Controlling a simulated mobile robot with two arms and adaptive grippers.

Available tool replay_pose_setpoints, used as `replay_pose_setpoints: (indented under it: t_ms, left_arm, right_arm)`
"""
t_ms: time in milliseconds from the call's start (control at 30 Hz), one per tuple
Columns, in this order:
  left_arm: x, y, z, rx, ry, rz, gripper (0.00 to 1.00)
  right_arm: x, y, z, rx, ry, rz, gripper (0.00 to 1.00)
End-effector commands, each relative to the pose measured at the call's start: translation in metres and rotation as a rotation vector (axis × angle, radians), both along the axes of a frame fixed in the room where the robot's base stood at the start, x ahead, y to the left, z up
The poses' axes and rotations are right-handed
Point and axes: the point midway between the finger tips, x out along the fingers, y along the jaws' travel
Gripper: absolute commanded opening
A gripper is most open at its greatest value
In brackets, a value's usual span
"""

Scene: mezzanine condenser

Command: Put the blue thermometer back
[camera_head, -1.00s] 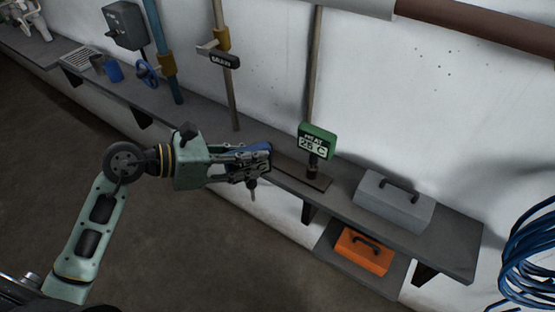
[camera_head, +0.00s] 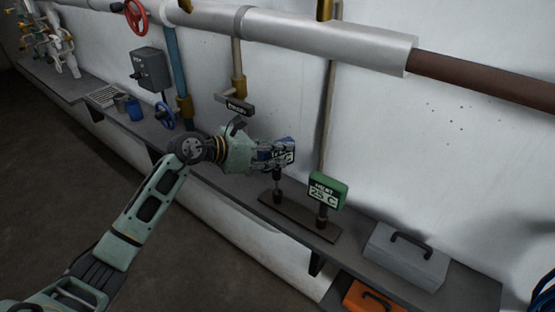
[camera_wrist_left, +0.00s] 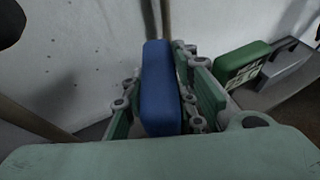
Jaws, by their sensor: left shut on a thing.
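The blue thermometer (camera_head: 290,148) is held in my left gripper (camera_head: 276,153), which is shut on its body. In the left wrist view the blue thermometer (camera_wrist_left: 160,88) sits upright between the two fingers. In the head view its stem points down over the left part of a dark base plate (camera_head: 272,201) on the shelf. I cannot tell whether the stem is seated in the plate. The green thermometer (camera_head: 327,191), reading 25 C, stands at the right part of the same plate. It also shows in the left wrist view (camera_wrist_left: 240,62). My right gripper is not in view.
A grey toolbox (camera_head: 405,256) stands on the shelf to the right, with an orange box (camera_head: 368,299) below. A tap handle labelled drain (camera_head: 236,105) and vertical pipes are behind my gripper. A blue cup (camera_head: 134,109) and blue valve wheel (camera_head: 165,115) are left.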

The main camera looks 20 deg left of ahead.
Motion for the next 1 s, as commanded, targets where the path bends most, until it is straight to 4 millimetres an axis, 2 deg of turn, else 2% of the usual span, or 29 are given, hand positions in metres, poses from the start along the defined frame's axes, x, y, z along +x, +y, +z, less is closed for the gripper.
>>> replay_pose_setpoints:
  t_ms: [100,200,267,533,967,1000]
  left_arm:
    - [0.015,0.001,-0.006,-0.004,-0.001,0.0,0.0]
    - [0.02,0.002,-0.011,-0.002,-0.002,-0.001,0.0]
    - [0.021,0.002,-0.014,-0.003,0.0,0.0,0.0]
    - [0.02,0.002,-0.048,-0.004,0.001,-0.001,0.0]
    - [0.02,0.003,-0.057,0.001,-0.002,-0.001,0.0]
    - [0.02,0.003,-0.056,0.0,0.0,-0.001,0.29]
  right_arm:
    - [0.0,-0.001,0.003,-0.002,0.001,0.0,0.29]
    - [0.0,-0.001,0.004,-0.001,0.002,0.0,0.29]
    - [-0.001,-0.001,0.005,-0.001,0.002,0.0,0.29]
    - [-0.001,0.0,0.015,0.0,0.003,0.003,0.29]
    - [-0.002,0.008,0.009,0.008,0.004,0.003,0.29]
    - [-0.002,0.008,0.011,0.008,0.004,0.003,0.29]
